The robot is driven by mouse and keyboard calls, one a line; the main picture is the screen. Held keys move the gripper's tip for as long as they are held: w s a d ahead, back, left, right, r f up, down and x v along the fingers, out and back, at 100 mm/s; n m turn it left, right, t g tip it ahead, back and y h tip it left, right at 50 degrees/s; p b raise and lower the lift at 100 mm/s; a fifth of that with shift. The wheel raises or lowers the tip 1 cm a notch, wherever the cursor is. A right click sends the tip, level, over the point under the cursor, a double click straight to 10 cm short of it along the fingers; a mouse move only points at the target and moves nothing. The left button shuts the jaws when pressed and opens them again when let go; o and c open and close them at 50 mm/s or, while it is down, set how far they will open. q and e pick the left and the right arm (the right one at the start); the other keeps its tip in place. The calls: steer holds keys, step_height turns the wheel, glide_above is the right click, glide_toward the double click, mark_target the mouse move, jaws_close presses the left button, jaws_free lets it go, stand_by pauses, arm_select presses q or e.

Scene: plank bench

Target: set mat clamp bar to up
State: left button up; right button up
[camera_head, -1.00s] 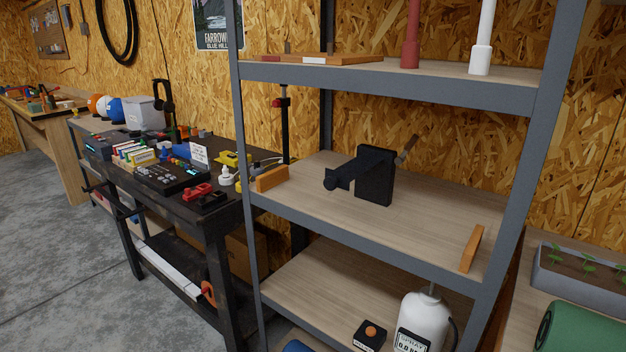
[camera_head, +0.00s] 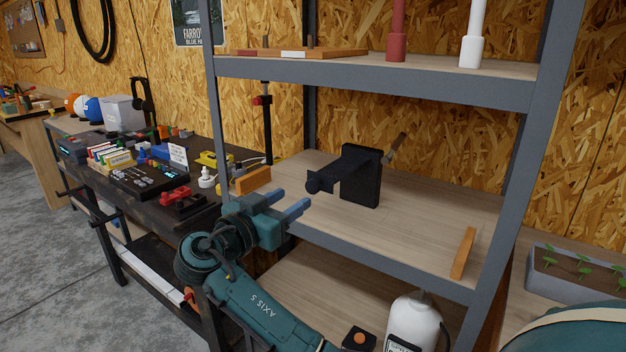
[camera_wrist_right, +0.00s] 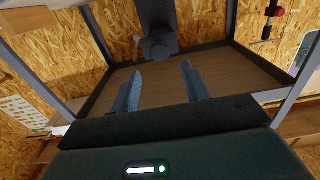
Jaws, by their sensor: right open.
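A black clamp-like device (camera_head: 360,178) stands on the middle shelf, and I take it for the mat clamp. Its dark bar (camera_head: 335,172) reaches out toward the front left from the upright block and ends in a round knob. The bar looks near level, sloping slightly down to the knob. My right gripper (camera_head: 296,204) is at the shelf's front edge, left of and nearer than the knob, open and empty. In the right wrist view, its two fingers (camera_wrist_right: 161,88) are spread apart, with the device (camera_wrist_right: 158,28) beyond them. My left gripper is not in view.
Orange blocks stand at the left (camera_head: 253,180) and right (camera_head: 463,253) of the middle shelf (camera_head: 420,220). The grey upright post (camera_head: 215,110) and upper shelf (camera_head: 390,89) frame the space. A white spray bottle (camera_head: 412,318) stands below.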

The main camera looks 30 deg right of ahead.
mark_target(310, 187)
steer(key=p+x, duration=0.2)
steer(key=x, duration=0.8)
steer(key=shift+w+d, duration=0.1)
steer(key=shift+d, duration=0.05)
jaws_close()
